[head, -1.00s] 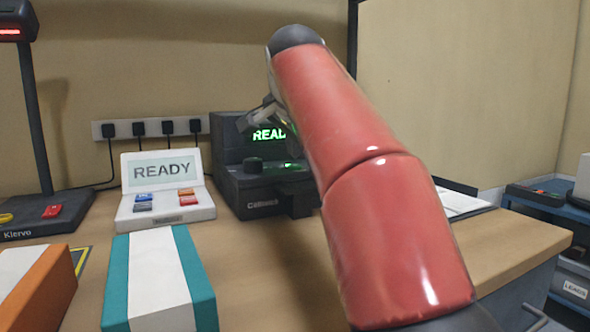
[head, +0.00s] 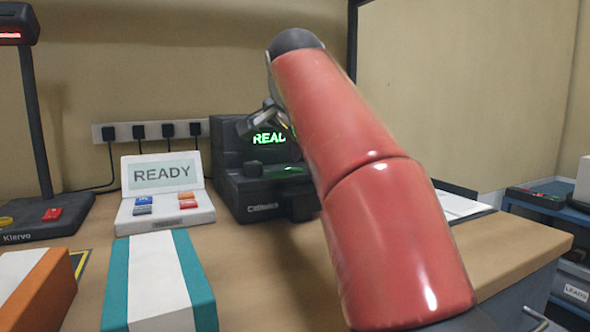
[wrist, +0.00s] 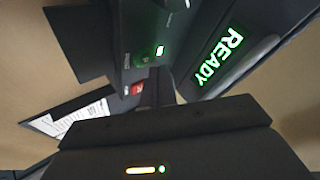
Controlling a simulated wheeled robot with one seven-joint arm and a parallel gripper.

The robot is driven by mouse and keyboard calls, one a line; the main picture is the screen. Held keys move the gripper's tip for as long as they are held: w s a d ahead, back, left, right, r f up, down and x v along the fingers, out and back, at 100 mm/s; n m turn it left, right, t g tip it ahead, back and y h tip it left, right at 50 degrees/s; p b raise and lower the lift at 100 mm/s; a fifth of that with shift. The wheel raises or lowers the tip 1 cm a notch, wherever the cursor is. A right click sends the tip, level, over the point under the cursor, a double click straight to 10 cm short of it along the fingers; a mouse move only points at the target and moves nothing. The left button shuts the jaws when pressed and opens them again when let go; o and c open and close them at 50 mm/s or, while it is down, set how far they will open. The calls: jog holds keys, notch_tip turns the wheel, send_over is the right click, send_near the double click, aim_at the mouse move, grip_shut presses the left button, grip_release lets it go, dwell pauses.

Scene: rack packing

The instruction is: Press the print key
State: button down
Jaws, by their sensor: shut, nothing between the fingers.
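The black machine (head: 250,195) stands at the back of the bench with a green READY display (head: 268,138) and a dark knob (head: 254,166). My gripper (head: 260,120) is shut and empty, in front of the machine's upper part near the display. My red arm hides the machine's right side and part of the gripper. Whether the gripper touches the machine cannot be told.
A white console (head: 165,210) with a READY screen and several coloured keys stands left of the machine. A black scanner stand (head: 40,215), a teal-striped box (head: 160,285) and an orange-striped box (head: 35,290) are further left and front. A paper sheet (head: 460,205) lies right.

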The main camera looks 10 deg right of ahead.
aim_at(294, 170)
jog(key=shift+f, duration=0.15)
dwell(0.7)
jog(key=shift+f+b, duration=0.25)
jog(key=shift+b, duration=0.05)
jog(key=shift+f+b, duration=0.35)
jog(key=shift+f, duration=0.05)
dwell(0.5)
jog(key=shift+r, duration=0.1)
jog(key=shift+r+p, duration=0.7)
jog(key=shift+p, duration=0.2)
notch_tip(294, 170, up, 5)
jog(key=p, duration=0.5)
jog(key=shift+r, duration=0.1)
dwell(0.4)
